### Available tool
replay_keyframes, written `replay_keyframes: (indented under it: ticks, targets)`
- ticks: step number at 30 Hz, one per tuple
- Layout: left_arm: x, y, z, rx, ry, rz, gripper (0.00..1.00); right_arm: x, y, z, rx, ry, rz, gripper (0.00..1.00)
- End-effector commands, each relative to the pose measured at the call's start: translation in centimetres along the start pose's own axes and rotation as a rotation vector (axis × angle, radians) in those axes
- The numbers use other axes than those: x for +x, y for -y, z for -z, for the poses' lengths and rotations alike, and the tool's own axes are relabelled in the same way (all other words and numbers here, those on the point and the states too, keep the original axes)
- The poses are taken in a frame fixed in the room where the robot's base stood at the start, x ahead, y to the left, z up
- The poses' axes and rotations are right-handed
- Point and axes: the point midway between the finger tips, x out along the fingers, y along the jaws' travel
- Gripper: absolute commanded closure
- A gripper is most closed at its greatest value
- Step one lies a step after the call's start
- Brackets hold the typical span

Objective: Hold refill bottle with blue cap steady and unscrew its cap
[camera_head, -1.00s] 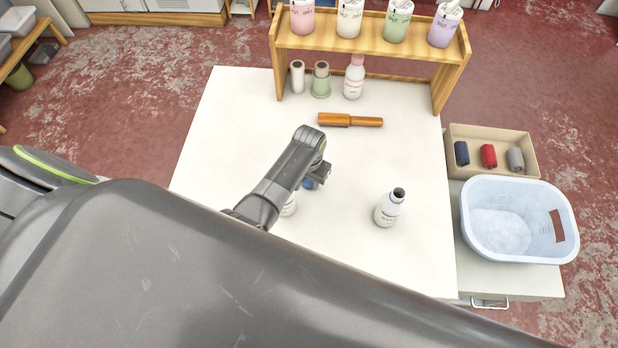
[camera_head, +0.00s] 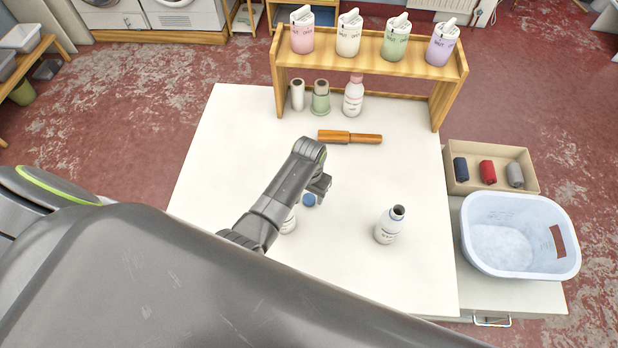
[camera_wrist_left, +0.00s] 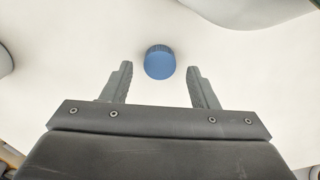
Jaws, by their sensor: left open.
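My right gripper is not in view.
A bin of rolls (camera_head: 520,158) and a pale basin (camera_head: 515,270) are at the right.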

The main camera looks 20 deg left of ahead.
Motion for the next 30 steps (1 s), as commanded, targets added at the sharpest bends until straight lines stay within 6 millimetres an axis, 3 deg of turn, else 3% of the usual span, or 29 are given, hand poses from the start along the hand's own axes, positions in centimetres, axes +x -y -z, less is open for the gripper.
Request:
replay_keyframes:
  ticks: [9,15,21,30]
  targets:
    - [-5.9,0.0,0.1,0.000,-0.005,0.000,0.46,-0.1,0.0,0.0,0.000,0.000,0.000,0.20]
    - [-8.6,0.0,0.1,0.001,-0.002,0.000,0.46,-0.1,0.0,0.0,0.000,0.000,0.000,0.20]
    - [-9.7,0.0,0.0,0.001,0.000,0.000,0.46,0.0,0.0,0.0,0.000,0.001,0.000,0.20]
    - [-9.8,0.0,0.0,0.001,0.001,0.000,0.46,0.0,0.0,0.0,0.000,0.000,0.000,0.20]
